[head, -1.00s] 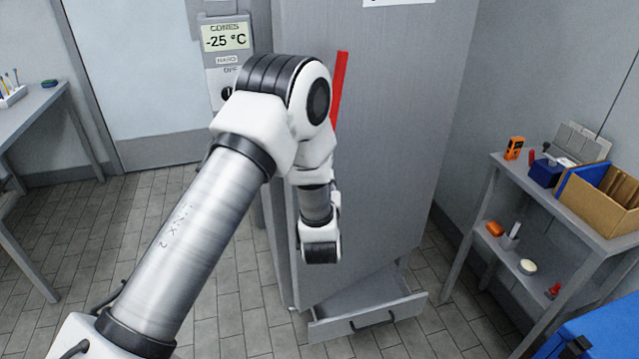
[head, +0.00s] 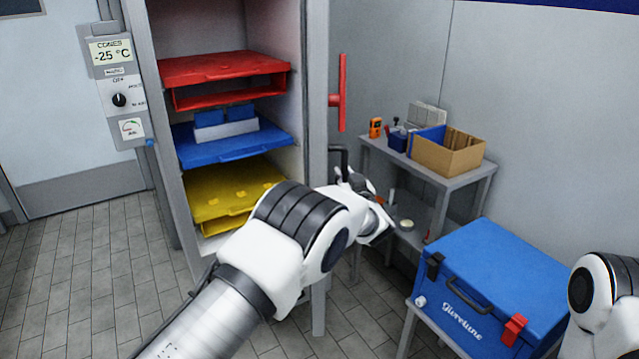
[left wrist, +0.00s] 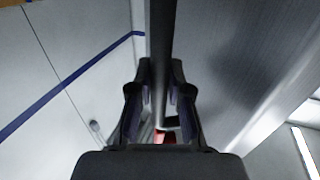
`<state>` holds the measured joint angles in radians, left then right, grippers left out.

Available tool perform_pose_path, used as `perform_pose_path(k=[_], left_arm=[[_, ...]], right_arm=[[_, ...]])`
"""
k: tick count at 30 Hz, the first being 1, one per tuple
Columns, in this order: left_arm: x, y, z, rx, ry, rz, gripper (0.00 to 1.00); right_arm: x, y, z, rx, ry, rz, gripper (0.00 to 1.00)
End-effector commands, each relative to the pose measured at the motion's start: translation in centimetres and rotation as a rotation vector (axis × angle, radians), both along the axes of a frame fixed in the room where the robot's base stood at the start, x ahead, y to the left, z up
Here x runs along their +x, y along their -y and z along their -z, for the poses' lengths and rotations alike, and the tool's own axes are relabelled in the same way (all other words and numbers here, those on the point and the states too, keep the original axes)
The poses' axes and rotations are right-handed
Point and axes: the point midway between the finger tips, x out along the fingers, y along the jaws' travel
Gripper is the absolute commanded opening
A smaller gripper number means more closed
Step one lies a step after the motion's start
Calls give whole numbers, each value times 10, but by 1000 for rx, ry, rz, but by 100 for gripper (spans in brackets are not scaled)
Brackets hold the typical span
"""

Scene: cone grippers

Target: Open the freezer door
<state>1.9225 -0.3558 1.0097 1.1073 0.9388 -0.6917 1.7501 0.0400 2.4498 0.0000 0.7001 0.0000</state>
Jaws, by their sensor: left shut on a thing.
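The freezer (head: 225,20) stands open at the left of the head view, its inside showing. Its door (head: 316,120) is swung out to the right and shows nearly edge-on. A dark bar handle (head: 345,158) is on the door's outer side; in the left wrist view it is a dark upright bar (left wrist: 161,30). My left gripper (head: 347,178) is shut on this handle, with its fingers (left wrist: 160,80) on either side of the bar. My left arm hides the lower door and the freezer's bottom. My right arm shows at the right edge, its gripper out of view.
Red (head: 225,68), blue (head: 270,150) and yellow (head: 225,195) trays sit inside the freezer. A red lever (head: 342,90) stands out beside the door. A grey shelf (head: 470,180) and a blue cool box (head: 500,270) stand to the right. The floor at left is clear.

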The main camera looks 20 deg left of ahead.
Motion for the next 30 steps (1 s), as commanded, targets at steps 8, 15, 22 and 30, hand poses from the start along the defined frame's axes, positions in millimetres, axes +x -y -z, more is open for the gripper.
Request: perform_pose_path(k=[8,15,22,30], left_arm=[[11,15,-2,1,4,-2,0],[12,15,-4,2,6,-3,0],[12,15,-4,1,6,-4,43],[11,16,-3,1,4,-3,43]], right_arm=[[0,0,1,0,0,0,40],[0,0,1,0,0,0,40],[0,0,1,0,0,0,40],[0,0,1,0,-1,0,40]])
